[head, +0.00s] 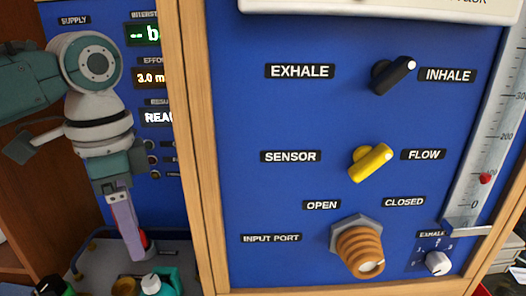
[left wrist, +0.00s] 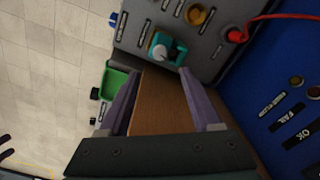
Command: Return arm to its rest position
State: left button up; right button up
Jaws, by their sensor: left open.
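My left arm (head: 98,62) comes in from the left in the head view, in front of a blue panel, and its wrist bends downward. My left gripper (head: 141,248) hangs with its fingers pointing down over the grey lower console. In the left wrist view the gripper's two purple-grey fingers (left wrist: 160,74) stand apart with nothing held between them. A teal knob with a white cap (left wrist: 161,50) lies just past the fingertips in that view. I cannot tell whether the fingers touch anything. My right gripper is in neither view.
A wooden post (head: 196,150) stands right of the arm. The blue panel beyond holds a black switch (head: 392,75), a yellow switch (head: 370,162) and an orange-brown knob (head: 360,246). A red cable (left wrist: 270,18) runs over the console in the wrist view.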

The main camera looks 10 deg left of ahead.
pick_arm(q)
jog(key=s+d+f+n+t+h, duration=0.1)
jog(key=s+d+f, duration=0.5)
jog(key=s+d, duration=0.35)
jog(key=s+a+r+n+t, duration=0.25)
jog(key=s+n, duration=0.35)
jog(key=s, duration=0.4)
notch_tip(320, 180, up, 26)
jog(key=p, duration=2.6)
jog(key=shift+s+a+y, duration=0.4)
jog(key=shift+a+n, duration=0.1)
jog(key=shift+n, duration=0.2)
